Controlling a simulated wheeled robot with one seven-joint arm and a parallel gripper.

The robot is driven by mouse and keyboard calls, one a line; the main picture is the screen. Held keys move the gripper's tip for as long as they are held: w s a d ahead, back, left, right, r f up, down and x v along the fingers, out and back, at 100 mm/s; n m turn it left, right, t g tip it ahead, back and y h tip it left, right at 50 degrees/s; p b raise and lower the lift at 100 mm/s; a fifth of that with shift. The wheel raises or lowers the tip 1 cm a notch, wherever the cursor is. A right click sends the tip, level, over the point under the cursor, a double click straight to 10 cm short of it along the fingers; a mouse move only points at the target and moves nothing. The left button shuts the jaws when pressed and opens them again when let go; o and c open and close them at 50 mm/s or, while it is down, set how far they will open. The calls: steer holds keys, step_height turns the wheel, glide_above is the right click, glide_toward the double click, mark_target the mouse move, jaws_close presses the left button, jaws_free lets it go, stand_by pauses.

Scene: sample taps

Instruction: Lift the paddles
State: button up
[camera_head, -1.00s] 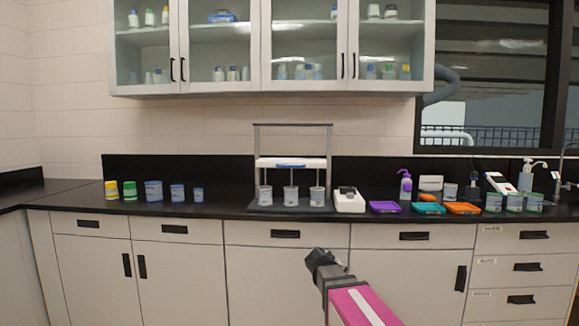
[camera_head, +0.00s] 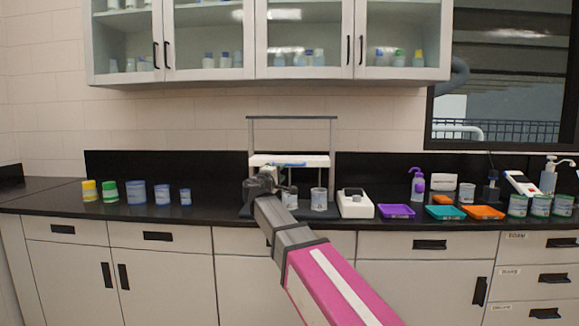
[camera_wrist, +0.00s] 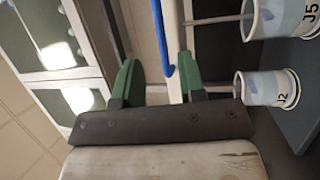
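A grey-framed stirrer stand (camera_head: 333,145) stands on the counter. Its white crossbar (camera_head: 318,161) carries a blue handle (camera_head: 290,164), and thin paddle rods run down from it towards the jars. Jars (camera_head: 319,199) sit under the bar; the left one is hidden behind my gripper. My gripper (camera_head: 264,182) is in front of the stand's left side, just below bar height. In the wrist view my gripper (camera_wrist: 158,68) is open, its green fingers apart. The blue handle (camera_wrist: 162,38) and white bar (camera_wrist: 173,48) appear between them, with no visible grip. Two labelled jars (camera_wrist: 268,89) are at the right.
A white device (camera_head: 355,205) stands just right of the stand. Purple (camera_head: 397,211), teal (camera_head: 445,212) and orange (camera_head: 484,212) trays lie further right. Several jars (camera_head: 136,192) stand left. Glass cabinets (camera_head: 300,75) hang above.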

mark_target(289, 165)
steer(key=x, duration=0.8)
steer(key=shift+w+d, duration=0.2)
steer(key=shift+w, duration=0.2)
steer(key=shift+r, duration=0.1)
jaws_close()
